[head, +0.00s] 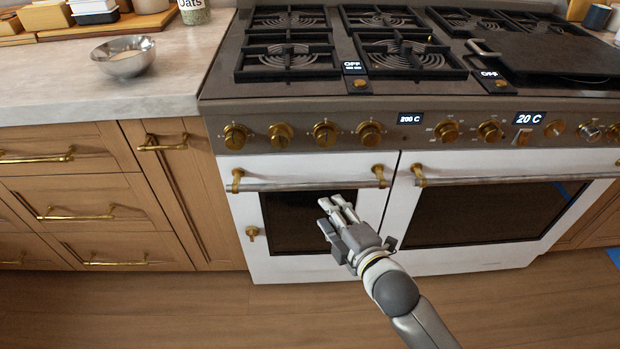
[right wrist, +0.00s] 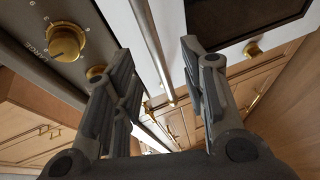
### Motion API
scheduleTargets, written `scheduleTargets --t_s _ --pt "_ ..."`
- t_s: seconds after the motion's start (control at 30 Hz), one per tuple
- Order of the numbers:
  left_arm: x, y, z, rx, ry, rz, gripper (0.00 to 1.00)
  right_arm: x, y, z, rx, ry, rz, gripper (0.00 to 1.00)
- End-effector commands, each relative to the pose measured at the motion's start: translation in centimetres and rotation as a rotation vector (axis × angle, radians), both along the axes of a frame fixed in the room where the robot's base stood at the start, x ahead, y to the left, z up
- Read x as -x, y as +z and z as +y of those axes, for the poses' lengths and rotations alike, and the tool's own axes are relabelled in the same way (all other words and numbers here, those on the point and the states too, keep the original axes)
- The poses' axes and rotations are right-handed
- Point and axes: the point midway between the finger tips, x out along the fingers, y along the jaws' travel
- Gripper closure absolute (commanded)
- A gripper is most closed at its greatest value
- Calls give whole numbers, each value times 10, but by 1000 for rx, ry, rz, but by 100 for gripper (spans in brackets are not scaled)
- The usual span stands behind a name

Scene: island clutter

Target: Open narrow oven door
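The narrow oven door (head: 246,212) is the left, white door of the range, with a dark window, and it is shut. Its horizontal metal handle (head: 300,186) has brass end mounts. My right gripper (head: 334,204) is in front of this door, with its fingertips just below the handle in the head view. In the right wrist view the gripper (right wrist: 160,85) is open. The handle bar (right wrist: 150,45) shows in the gap between its fingers, with no clear contact. I cannot tell how far the bar is from the fingertips. My left gripper is out of view.
Brass control knobs (head: 324,134) line the panel above the handle. The wide oven door (head: 430,262) is shut on the right. Wooden drawers (head: 95,205) stand at left, a metal bowl (head: 124,62) on the counter above. The wooden floor (head: 200,310) in front looks clear.

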Motion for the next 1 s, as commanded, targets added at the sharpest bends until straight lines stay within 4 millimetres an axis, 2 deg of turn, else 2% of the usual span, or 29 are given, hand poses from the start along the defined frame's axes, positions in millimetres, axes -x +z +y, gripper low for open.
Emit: scheduleTargets --t_s 0.07,0.23,0.5,0.7,1.0 --pt "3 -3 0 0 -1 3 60 -4 6 4 26 21 -36 60" --pt "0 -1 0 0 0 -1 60 -18 4 11 34 26 -49 60" --pt "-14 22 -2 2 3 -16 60 -65 -6 31 29 25 -47 60" --pt "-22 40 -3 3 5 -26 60 -90 -11 42 29 25 -47 60" --pt "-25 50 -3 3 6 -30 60 -102 -13 46 30 24 -45 60"
